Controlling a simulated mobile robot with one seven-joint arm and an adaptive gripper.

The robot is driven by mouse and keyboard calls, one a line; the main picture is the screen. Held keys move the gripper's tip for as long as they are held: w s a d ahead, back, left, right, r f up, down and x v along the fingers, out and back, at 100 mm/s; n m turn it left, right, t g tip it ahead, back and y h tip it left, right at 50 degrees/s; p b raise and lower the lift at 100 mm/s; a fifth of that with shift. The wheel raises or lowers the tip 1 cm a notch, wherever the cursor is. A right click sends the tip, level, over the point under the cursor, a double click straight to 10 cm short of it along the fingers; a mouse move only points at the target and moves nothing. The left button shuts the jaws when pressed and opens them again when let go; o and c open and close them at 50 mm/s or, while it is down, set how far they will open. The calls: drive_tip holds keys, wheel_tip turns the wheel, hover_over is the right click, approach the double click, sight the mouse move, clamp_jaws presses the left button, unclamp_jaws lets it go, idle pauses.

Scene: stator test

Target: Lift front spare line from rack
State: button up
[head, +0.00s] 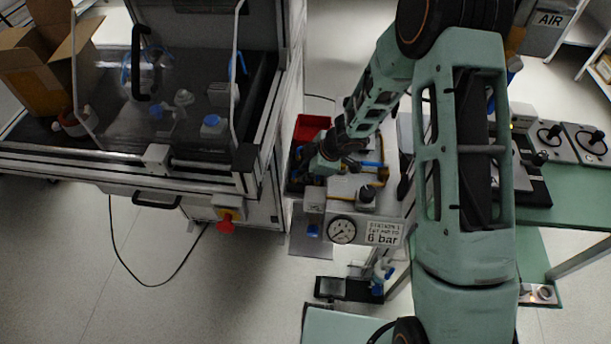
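My green arm reaches from the lower right to a test station in the middle of the head view. My gripper (303,170) is small and dark there, beside a red bin (311,127). Its fingers blend into dark parts, so I cannot tell whether it is open or holds anything. Thin blue and yellow lines (376,172) show on the station to the right of the gripper. I cannot make out which is the front spare line, nor a clear rack; my arm hides part of this area.
A pressure gauge (342,230) and a "6 bar" sign (383,232) face the front of the station. An enclosed workbench (130,172) with a red knob (226,221) stands left. A green table (575,200) with boxed controls stands right. Floor at lower left is clear except for a cable.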

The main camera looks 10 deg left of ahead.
clamp_jaws()
drive_tip(key=shift+r, duration=0.15)
